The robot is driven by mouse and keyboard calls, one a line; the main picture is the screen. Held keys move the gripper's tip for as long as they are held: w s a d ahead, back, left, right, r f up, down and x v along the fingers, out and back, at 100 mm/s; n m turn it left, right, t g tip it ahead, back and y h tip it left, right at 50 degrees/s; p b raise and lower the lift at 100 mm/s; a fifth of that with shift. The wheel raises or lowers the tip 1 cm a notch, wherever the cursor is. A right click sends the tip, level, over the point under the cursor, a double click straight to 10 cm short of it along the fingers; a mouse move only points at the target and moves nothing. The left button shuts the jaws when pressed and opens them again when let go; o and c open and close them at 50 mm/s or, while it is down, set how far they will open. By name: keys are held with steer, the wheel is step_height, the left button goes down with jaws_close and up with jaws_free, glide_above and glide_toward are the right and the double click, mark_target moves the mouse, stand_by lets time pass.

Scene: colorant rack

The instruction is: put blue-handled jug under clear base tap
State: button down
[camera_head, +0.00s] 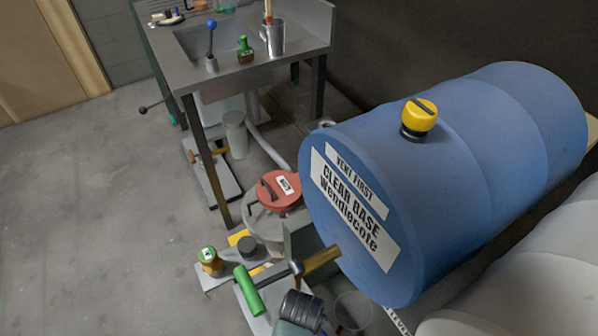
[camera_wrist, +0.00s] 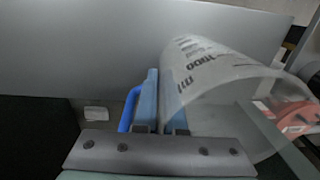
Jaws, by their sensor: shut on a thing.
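The blue drum labelled CLEAR BASE (camera_head: 450,150) lies on its side at the right in the head view. Its tap (camera_head: 322,259) is a brass body on the front face with a green handle (camera_head: 250,291). My gripper (camera_head: 303,310) is below the tap in the picture, at the bottom edge. The clear jug (camera_head: 353,311) shows there only as a faint outline, right of the gripper. In the wrist view, my gripper (camera_wrist: 164,122) is shut on the jug's blue handle (camera_wrist: 130,110). The see-through jug body (camera_wrist: 222,82) with dark markings extends to the right. Its contents cannot be told.
A yellow cap (camera_head: 420,117) tops the drum. A red-lidded container (camera_head: 280,189) stands left of it. A small green-topped valve (camera_head: 208,261) is at the lower left. A metal sink table (camera_head: 185,73) stands at the back. The floor at left is clear.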

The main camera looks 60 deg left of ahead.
steer(key=c, duration=1)
jaws_free()
steer(key=r+p, duration=0.1)
steer(key=r, duration=0.7)
steer(key=r+p, duration=0.1)
steer(key=r, duration=0.3)
steer(key=shift+d+p, duration=0.25)
steer(key=shift+p, duration=0.05)
